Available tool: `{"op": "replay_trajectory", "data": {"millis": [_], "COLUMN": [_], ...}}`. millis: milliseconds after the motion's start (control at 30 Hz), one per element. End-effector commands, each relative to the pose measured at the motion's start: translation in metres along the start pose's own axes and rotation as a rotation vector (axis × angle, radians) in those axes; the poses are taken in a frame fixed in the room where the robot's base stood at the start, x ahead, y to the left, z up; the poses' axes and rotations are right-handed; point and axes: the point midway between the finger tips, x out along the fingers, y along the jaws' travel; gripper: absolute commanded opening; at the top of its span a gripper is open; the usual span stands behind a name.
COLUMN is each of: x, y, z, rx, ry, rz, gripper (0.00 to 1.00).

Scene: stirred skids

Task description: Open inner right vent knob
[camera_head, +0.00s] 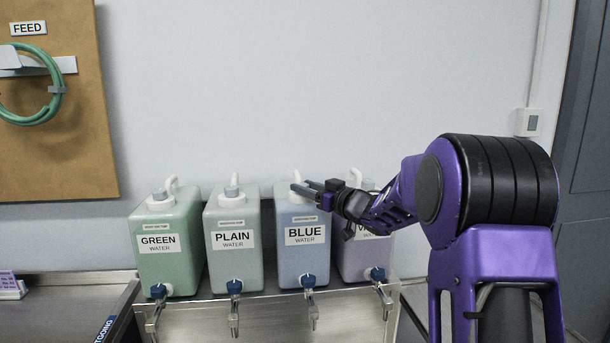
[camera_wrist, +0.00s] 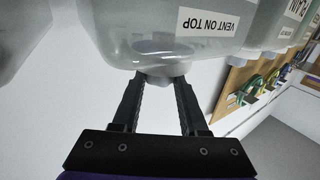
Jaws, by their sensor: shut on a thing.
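Four jugs stand in a row, labelled GREEN, PLAIN, BLUE and a partly hidden one. The inner right jug is the BLUE WATER jug (camera_head: 300,258). My gripper (camera_head: 308,188) reaches in from the right over its top. In the wrist view, my gripper (camera_wrist: 160,80) has its two fingers on either side of the pale grey vent knob (camera_wrist: 160,71) and is shut on it. The jug's VENT ON TOP label (camera_wrist: 204,23) appears upside down beside it. In the head view the knob is mostly hidden by the fingers.
The GREEN jug (camera_head: 165,260) and PLAIN jug (camera_head: 234,262) stand to the left. The rightmost jug (camera_head: 360,256) is partly behind my arm. Blue-handled taps project over the front. A hose (camera_head: 55,90) hangs on a brown board. The wall above is clear.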

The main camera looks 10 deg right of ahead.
Motion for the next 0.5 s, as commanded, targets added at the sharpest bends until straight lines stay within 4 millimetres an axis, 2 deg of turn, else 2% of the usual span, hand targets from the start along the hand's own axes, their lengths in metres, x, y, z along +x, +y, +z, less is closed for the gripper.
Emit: {"op": "replay_trajectory", "data": {"millis": [200,500], "x": [0.0005,0.0013], "y": [0.0051,0.0064], "z": [-0.0004,0.0], "rx": [-0.001,-0.003], "ry": [0.002,0.002], "rz": [-0.171,-0.325], "gripper": [0.0,0.0]}}
